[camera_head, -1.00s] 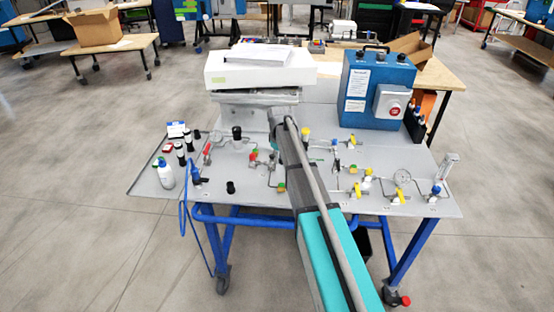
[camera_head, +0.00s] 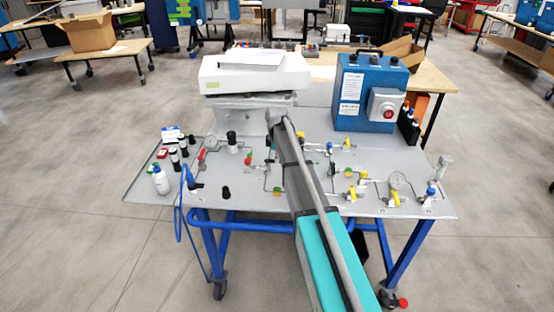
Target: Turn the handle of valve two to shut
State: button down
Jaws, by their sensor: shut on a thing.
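The grey bench panel (camera_head: 305,206) carries several small valves joined by thin tubing. Valves with red handles stand on the left, one at the far left (camera_head: 202,154). Yellow-handled valves stand on the right, one at the back (camera_head: 347,144) and one at the front (camera_head: 351,194). A blue-handled valve (camera_head: 430,190) is at the right end. No label is readable, so I cannot tell which is valve two or how its handle stands. My arm reaches over the middle of the panel and covers part of it. My gripper is hidden behind the arm.
A white instrument (camera_head: 225,77) and a blue box with a red button (camera_head: 365,90) stand behind the panel. A white bottle (camera_head: 161,180) and dark vials (camera_head: 175,158) are at the left. A round gauge (camera_head: 396,181) is at the right. Floor around the bench is clear.

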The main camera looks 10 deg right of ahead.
dwell(0.3)
jog(key=c, duration=0.6)
grip_release()
jog(key=shift+s+m, duration=0.1)
jog(key=shift+m, duration=0.2)
